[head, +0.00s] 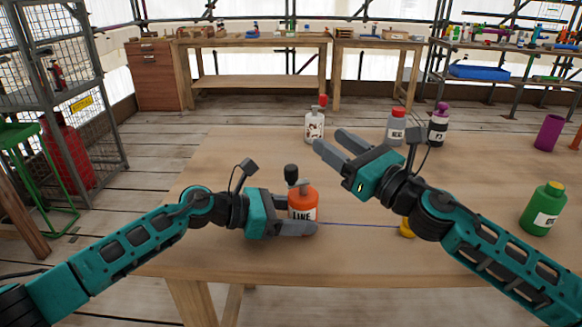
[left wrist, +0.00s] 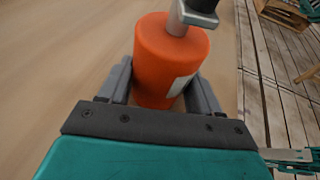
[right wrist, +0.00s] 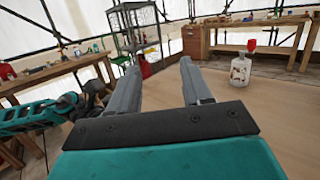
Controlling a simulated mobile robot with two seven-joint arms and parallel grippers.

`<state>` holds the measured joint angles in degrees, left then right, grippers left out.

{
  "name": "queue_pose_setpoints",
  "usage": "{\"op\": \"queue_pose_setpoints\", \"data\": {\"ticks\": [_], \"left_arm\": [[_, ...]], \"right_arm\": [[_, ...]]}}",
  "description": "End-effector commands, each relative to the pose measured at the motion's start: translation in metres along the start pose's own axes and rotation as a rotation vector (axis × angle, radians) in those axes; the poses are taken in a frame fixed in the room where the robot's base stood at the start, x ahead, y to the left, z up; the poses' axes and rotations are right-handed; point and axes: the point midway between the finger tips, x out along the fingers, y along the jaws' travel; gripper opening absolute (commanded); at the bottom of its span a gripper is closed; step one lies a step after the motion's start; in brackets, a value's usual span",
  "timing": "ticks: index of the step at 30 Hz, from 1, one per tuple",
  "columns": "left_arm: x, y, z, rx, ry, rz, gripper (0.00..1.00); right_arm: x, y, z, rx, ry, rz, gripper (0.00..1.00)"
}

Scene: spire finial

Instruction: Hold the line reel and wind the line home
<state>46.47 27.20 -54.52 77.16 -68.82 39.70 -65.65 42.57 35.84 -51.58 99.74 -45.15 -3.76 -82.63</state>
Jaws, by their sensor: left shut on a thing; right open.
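The orange line reel (head: 304,204) stands upright on the table (head: 230,165), with a LINE label and a dark crank knob (head: 291,171) on top. My left gripper (head: 300,214) is shut around the reel's body; the left wrist view shows the orange body (left wrist: 168,60) between both fingers. A thin blue line (head: 355,225) runs right from the reel along the table to a yellow piece (head: 407,228), partly hidden by my right arm. My right gripper (head: 328,142) is open and empty, raised above the table, right of and beyond the reel.
A white bottle with a red top (head: 315,122), a grey bottle with a red cap (head: 396,126) and a black-and-white bottle with a purple top (head: 438,124) stand at the back. A green bottle (head: 543,208) and purple cup (head: 548,132) are at right. The left tabletop is clear.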

Motion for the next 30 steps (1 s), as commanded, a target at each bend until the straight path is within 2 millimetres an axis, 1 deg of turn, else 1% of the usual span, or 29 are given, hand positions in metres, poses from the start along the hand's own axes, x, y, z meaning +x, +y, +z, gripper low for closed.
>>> {"op": "queue_pose_setpoints", "data": {"ticks": [1, 3, 9, 12, 15, 17, 20, 30], "left_arm": [[0.000, 0.000, 0.001, 0.000, -0.001, 0.000, 0.47], [0.000, 0.000, 0.001, 0.000, -0.001, 0.000, 0.47], [0.000, 0.000, 0.001, 0.000, -0.001, 0.000, 0.47], [0.000, 0.000, 0.001, 0.000, -0.001, 0.000, 0.47], [0.000, 0.000, 0.001, 0.000, -0.001, 0.000, 0.47], [0.000, 0.000, 0.001, 0.000, -0.001, 0.000, 0.47], [0.000, 0.000, 0.001, 0.000, -0.001, 0.000, 0.47], [0.000, 0.000, 0.001, 0.000, -0.001, 0.000, 0.46]], "right_arm": [[-0.012, 0.002, -0.003, -0.002, 0.026, 0.059, 0.49], [-0.026, 0.007, -0.006, 0.001, 0.058, 0.141, 0.49], [-0.061, 0.022, -0.013, 0.015, 0.139, 0.326, 0.49], [-0.072, 0.027, -0.013, 0.020, 0.163, 0.378, 0.49], [-0.077, 0.030, -0.014, 0.023, 0.175, 0.407, 0.49], [-0.075, 0.032, -0.015, 0.024, 0.178, 0.414, 0.49], [-0.064, 0.037, -0.016, 0.024, 0.176, 0.416, 0.49], [-0.004, 0.064, -0.028, 0.024, 0.176, 0.415, 0.49]]}}
